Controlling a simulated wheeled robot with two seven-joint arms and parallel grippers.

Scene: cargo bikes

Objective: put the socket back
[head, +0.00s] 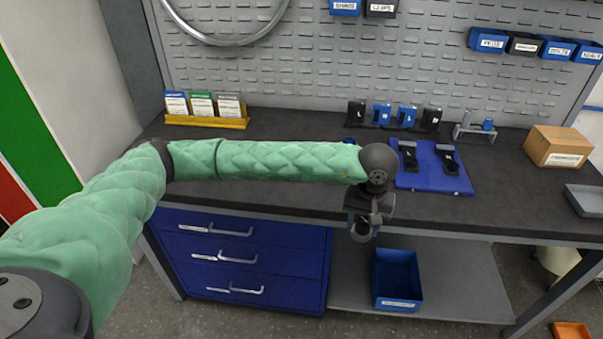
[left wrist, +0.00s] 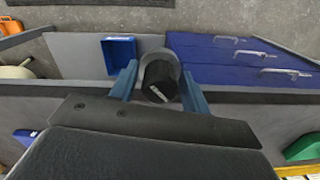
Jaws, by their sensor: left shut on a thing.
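My left gripper (head: 364,222) reaches out over the front edge of the workbench, above the lower shelf. Its two blue fingers are shut on a short round piece, grey outside with a dark end, which I take to be the socket (head: 361,234). In the left wrist view the socket (left wrist: 160,72) sits between the fingers and shows a small white mark on its dark end. A blue mat (head: 428,180) with two black tools lies on the bench behind the gripper. A grey stand (head: 474,132) with a blue round piece is further back. My right gripper is out of view.
Several black and blue upright holders (head: 381,114) stand along the back of the bench. A cardboard box (head: 559,146) and a grey tray (head: 585,200) are at the right. Blue drawers (head: 240,262) and a blue bin (head: 397,280) are below. The bench's left part is mostly clear.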

